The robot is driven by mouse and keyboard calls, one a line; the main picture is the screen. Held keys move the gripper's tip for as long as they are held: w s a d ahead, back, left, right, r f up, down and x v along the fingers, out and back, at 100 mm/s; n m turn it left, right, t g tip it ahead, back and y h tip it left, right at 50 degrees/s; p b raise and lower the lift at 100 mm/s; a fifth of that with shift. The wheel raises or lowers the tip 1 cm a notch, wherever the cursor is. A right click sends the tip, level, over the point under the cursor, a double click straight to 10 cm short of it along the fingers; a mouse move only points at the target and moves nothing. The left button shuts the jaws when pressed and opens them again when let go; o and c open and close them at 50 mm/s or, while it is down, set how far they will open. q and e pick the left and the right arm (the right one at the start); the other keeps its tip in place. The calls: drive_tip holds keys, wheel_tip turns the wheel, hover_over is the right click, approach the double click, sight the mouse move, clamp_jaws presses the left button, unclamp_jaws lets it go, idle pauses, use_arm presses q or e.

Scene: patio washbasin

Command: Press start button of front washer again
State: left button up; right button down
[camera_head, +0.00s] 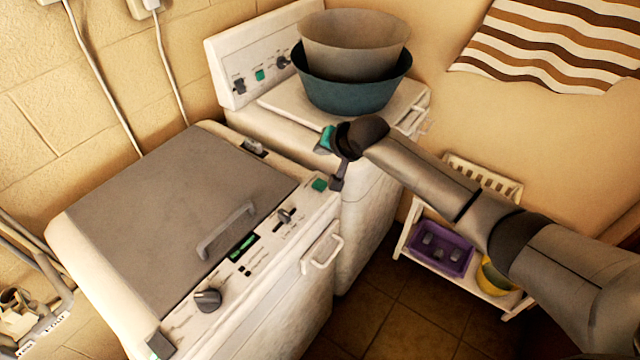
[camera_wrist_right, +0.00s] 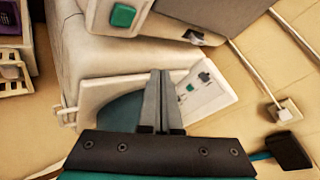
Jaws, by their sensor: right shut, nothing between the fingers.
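The front washer (camera_head: 170,210) has a white body and a grey lid. Its green square start button (camera_head: 319,184) is at the far right end of its control panel. The button also shows in the right wrist view (camera_wrist_right: 123,16), near the top edge. My right gripper (camera_head: 338,183) is shut and empty, with its fingertips just right of the button in the head view. In the right wrist view the closed fingers (camera_wrist_right: 161,76) point toward the panel corner, with a visible gap in the picture between tips and button. My left gripper is not in view.
A second washer (camera_head: 290,125) stands behind, with two stacked basins (camera_head: 350,85) on top. A white rack (camera_head: 405,240) with a purple basket (camera_head: 440,249) is at right, below my arm. The front panel also has knobs (camera_head: 208,300) and a lid handle (camera_head: 226,232).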

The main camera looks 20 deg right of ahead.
drive_tip(key=b, duration=0.7)
hover_over(321, 187)
wheel_tip(321, 187, down, 8)
drive_tip(key=shift+r, duration=0.2)
drive_tip(key=shift+f, duration=0.45)
drive_tip(key=shift+d, duration=0.1)
drive_tip(key=shift+f, duration=0.15)
idle(1.0)
drive_tip(key=shift+f, duration=0.25)
drive_tip(key=shift+s+f, duration=0.1)
drive_tip(key=shift+f, duration=0.45)
idle(1.1)
drive_tip(key=shift+r, duration=0.1)
drive_tip(key=shift+r+p, duration=0.85)
drive_tip(key=shift+r, duration=0.05)
